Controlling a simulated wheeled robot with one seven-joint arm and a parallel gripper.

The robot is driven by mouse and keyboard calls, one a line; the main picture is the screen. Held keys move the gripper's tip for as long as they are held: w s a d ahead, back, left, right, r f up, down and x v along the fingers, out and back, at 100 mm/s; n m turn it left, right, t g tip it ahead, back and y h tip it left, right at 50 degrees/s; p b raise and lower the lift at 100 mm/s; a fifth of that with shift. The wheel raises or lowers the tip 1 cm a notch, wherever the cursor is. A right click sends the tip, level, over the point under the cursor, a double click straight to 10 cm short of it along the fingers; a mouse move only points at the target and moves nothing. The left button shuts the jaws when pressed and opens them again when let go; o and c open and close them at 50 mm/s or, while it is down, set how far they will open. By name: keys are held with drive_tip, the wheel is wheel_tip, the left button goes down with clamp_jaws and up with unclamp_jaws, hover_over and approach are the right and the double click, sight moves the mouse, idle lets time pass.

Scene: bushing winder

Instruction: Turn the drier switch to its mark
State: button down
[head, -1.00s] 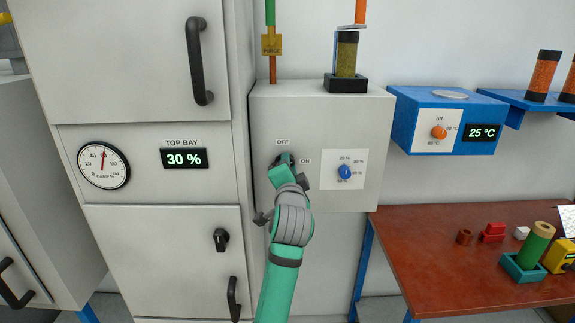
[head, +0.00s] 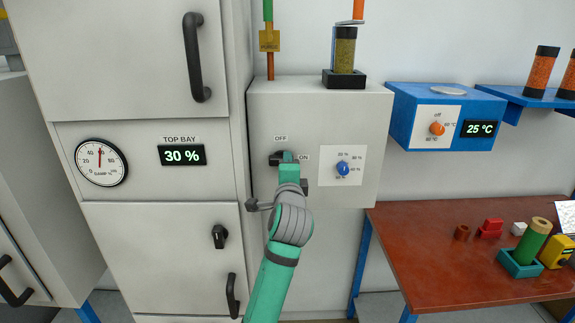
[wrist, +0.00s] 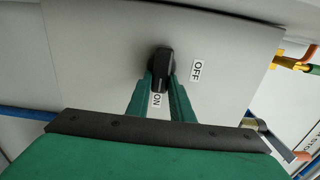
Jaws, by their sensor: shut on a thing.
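The drier switch (head: 274,159) is a black knob on the front of the light grey drier box (head: 345,115). An OFF label (head: 280,138) is above it and an ON label (head: 304,157) is to its right. My gripper (head: 285,158) is shut on the knob and hides part of it in the head view. In the wrist view, the two green fingers (wrist: 160,84) sit either side of the black knob (wrist: 160,62). There the knob's long axis lies toward the ON label (wrist: 157,99), with OFF (wrist: 197,70) off to the side.
A blue dial (head: 343,168) with percent marks is close to the right of the switch. A tall cabinet (head: 105,190) with a 30 % display (head: 182,155) stands to the left. A blue box (head: 455,100) and a red-brown table (head: 440,260) are to the right.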

drive_tip(key=shift+f, duration=0.1)
drive_tip(key=c, duration=1.6)
unclamp_jaws()
drive_tip(key=shift+o, duration=0.2)
drive_tip(key=s, duration=1)
drive_tip(key=shift+s, duration=0.4)
